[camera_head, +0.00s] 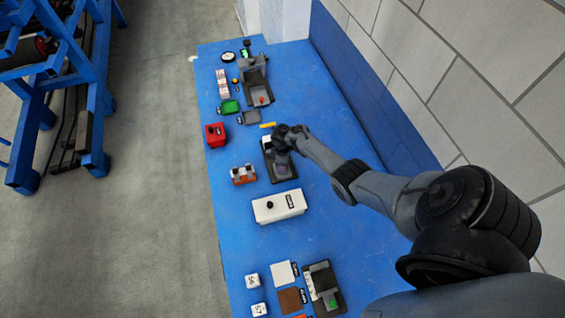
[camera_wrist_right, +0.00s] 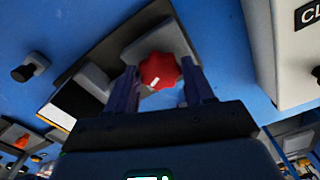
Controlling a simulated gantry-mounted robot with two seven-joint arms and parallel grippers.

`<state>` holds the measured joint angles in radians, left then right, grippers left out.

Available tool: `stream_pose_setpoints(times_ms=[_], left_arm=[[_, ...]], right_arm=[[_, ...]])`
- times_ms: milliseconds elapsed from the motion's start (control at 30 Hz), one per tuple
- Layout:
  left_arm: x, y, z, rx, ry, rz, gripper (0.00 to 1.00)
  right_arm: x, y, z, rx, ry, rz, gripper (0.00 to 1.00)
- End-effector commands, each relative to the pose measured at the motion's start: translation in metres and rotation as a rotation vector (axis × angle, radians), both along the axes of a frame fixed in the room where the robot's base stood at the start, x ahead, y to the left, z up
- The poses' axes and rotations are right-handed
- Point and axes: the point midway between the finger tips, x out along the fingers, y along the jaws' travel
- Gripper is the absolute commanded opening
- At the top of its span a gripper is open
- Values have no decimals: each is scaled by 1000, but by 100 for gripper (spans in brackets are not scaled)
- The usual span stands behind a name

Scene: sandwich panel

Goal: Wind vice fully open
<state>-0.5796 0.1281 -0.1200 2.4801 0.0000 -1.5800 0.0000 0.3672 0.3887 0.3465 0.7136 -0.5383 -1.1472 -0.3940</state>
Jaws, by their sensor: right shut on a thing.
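The vice (camera_head: 286,174), a small grey unit on a dark base, sits mid-bench in the head view, largely hidden under my right gripper (camera_head: 280,147). In the right wrist view a red lobed knob with a white mark (camera_wrist_right: 160,71) sits between the two fingers of my right gripper (camera_wrist_right: 163,76), which is shut on it. Grey blocks and the dark base of the unit (camera_wrist_right: 63,116) show around the knob. I cannot tell how far apart the vice jaws stand. My left gripper is in neither view.
A white box with a black knob (camera_head: 279,207) is in front of the vice on the blue bench (camera_head: 235,280). An orange-brown item (camera_head: 243,175) and a red box (camera_head: 216,134) stand to the left. More small units fill both bench ends. A wall bounds the right side.

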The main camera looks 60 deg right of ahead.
Motion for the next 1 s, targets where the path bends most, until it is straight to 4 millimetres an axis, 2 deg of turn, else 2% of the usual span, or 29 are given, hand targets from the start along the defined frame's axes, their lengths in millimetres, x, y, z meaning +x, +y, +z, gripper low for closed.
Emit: stream_pose_setpoints(times_ms=[433, 1000], left_arm=[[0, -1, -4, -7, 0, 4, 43], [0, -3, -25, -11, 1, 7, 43]], right_arm=[[0, -1, -1, -2, 0, 423, 22], [0, -1, -2, -1, 1, 943, 22]])
